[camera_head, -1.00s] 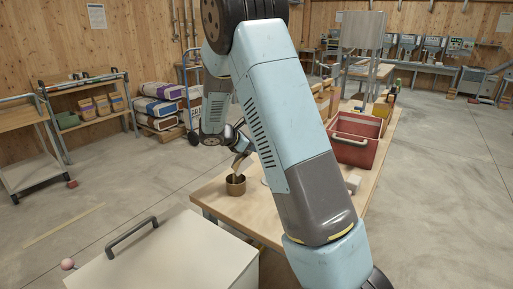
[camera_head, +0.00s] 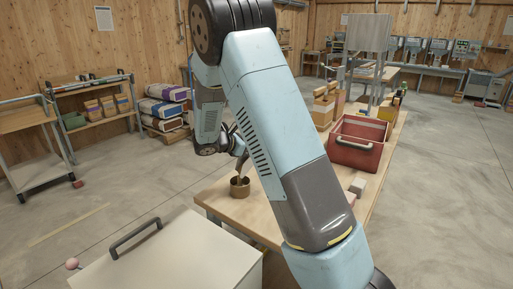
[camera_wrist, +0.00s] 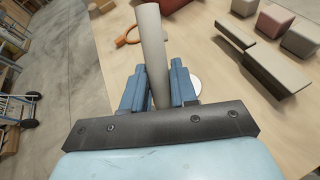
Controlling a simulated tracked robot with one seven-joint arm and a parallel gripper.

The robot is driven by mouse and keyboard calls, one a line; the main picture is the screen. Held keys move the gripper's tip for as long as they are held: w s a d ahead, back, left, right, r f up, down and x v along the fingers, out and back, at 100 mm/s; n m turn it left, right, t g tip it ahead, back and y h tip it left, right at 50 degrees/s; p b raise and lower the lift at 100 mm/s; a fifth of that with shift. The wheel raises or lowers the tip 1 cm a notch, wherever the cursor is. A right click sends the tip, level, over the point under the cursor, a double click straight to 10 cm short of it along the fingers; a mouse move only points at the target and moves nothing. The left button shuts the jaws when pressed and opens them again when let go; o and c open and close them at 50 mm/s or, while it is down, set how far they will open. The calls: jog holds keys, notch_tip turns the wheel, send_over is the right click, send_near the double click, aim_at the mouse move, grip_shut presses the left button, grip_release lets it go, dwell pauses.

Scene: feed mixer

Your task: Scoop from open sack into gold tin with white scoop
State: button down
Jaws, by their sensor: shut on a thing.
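My gripper (camera_wrist: 160,88) has blue fingers shut on a pale, rod-like part of the white scoop (camera_wrist: 152,45) in the wrist view. In the head view the gold tin (camera_head: 240,188) stands upright on the near left part of the wooden table (camera_head: 222,205). My gripper is just above the tin, and a pale part of the scoop slants down at its mouth. I cannot tell whether it touches the tin. I cannot make out an open sack.
A red crate (camera_head: 346,155) and a small pale block (camera_head: 357,186) are on the table to the right of my arm. A white chest (camera_head: 170,260) is in front. Stacked sacks (camera_head: 160,112) stand at back left.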

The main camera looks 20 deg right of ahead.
jog(key=shift+a+r, duration=0.1)
jog(key=shift+a, duration=0.1)
jog(key=shift+a+h, duration=0.15)
jog(key=shift+h, duration=0.25)
jog(key=d+y, duration=0.2)
jog(key=shift+d+f, duration=0.2)
jog(key=shift+d, duration=0.1)
jog(key=shift+d+f+y, duration=0.2)
jog(key=shift+d+y, duration=0.1)
jog(key=shift+y, duration=0.4)
jog(key=shift+d, duration=0.1)
jog(key=shift+w+d+f+m+g+y, duration=0.1)
jog(key=shift+d+f+m+g+y, duration=0.1)
jog(key=shift+d+f+y, duration=0.5)
jog(key=shift+w+d+f+m+g+y, duration=0.15)
jog(key=shift+d+y, duration=0.25)
jog(key=shift+y, duration=0.7)
jog(key=shift+s+f, duration=0.1)
jog(key=shift+s, duration=0.05)
